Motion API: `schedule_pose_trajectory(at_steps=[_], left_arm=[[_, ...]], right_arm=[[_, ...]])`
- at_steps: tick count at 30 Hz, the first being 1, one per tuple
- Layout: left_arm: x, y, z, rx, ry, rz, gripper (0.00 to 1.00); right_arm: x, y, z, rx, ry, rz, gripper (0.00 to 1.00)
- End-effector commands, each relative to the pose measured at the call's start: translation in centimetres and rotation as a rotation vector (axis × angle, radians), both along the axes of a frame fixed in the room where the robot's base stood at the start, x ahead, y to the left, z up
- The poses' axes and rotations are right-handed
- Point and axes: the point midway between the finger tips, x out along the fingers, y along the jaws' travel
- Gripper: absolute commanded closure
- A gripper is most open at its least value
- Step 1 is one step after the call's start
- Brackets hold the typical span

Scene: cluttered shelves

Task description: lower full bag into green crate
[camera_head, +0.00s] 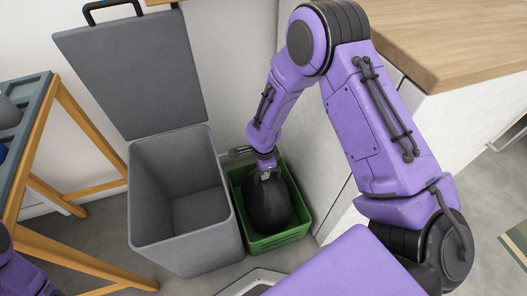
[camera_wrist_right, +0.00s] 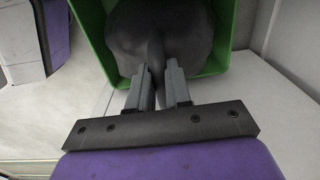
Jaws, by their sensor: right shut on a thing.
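The full bag (camera_head: 268,206) is dark grey and round, and it sits inside the green crate (camera_head: 281,239) on the floor. My right gripper (camera_head: 264,172) is directly above the bag and shut on its gathered neck. In the right wrist view the two fingers (camera_wrist_right: 160,88) pinch the neck of the bag (camera_wrist_right: 155,38), with the crate's green rim (camera_wrist_right: 97,40) around it. I cannot tell whether the bag's underside touches the crate floor. My left gripper is not in view; only a piece of my left arm shows at the lower left edge.
A grey bin (camera_head: 185,200) with its lid (camera_head: 135,75) open stands left of the crate and is empty. A white cabinet with a wooden top (camera_head: 450,40) stands close on the right. A wooden-legged table (camera_head: 85,120) is at the left.

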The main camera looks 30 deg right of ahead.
Motion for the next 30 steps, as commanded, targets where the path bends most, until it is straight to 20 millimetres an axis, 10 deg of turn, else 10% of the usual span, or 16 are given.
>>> schedule_pose_trajectory(at_steps=[1,2,4,14,30], left_arm=[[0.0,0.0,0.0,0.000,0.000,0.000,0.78],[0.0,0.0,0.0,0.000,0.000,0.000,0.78],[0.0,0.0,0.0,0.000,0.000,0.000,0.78],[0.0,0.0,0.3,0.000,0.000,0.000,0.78],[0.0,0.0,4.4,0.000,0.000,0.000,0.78]], right_arm=[[0.1,0.0,0.0,0.000,-0.002,0.000,1.00],[0.1,0.0,0.0,0.000,-0.002,0.000,0.72],[0.1,0.0,0.0,0.000,-0.002,0.000,0.52],[0.0,0.0,0.5,0.000,0.000,0.000,0.52],[-0.1,0.0,10.5,0.000,-0.001,0.001,0.52]])
